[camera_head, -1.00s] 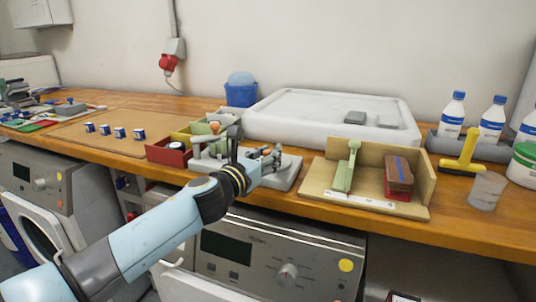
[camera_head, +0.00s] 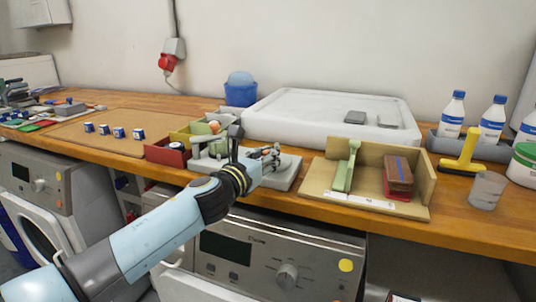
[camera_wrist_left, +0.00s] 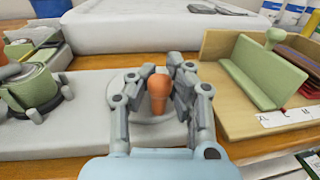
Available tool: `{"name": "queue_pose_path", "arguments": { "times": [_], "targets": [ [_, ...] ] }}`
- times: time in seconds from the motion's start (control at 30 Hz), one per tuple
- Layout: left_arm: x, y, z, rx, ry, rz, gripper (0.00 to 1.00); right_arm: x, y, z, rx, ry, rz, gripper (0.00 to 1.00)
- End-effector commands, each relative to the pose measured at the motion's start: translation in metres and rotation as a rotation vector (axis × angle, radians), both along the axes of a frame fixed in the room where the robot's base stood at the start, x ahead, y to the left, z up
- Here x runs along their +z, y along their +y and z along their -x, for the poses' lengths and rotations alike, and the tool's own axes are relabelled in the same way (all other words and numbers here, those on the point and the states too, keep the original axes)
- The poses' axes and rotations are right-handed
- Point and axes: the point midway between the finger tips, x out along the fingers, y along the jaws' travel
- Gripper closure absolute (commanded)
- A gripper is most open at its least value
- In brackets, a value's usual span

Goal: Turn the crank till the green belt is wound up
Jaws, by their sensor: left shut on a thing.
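My left gripper (camera_head: 262,158) is over the grey base plate (camera_head: 284,180) of the winder on the bench. In the left wrist view, my left gripper (camera_wrist_left: 158,88) is shut on the orange crank knob (camera_wrist_left: 159,86), which stands upright between its fingers. A round light grey disc (camera_wrist_left: 150,128) lies below the knob. The green belt (camera_wrist_left: 34,86) appears as a round coil on the winder at the left of the wrist view. My arm and gripper hide most of the crank in the head view. My right gripper is not in view.
Right of the winder stands a wooden holder (camera_head: 429,184) with a green angled piece (camera_head: 346,170) and reddish-brown folded items (camera_head: 398,173). A white tray (camera_head: 270,126) lies behind.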

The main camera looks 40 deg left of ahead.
Motion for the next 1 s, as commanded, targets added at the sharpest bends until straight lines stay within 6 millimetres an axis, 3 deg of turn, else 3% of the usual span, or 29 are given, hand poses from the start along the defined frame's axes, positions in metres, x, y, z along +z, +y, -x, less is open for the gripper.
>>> {"name": "queue_pose_path", "arguments": {
  "times": [0.47, 1.0],
  "targets": [
    [-0.004, -0.005, 0.0, 0.084, 0.005, 0.004, 1.0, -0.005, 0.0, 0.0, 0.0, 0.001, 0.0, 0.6],
    [-0.009, -0.02, -0.016, 0.547, 0.007, 0.007, 1.0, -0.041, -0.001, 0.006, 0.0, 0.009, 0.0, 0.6]
  ]
}}
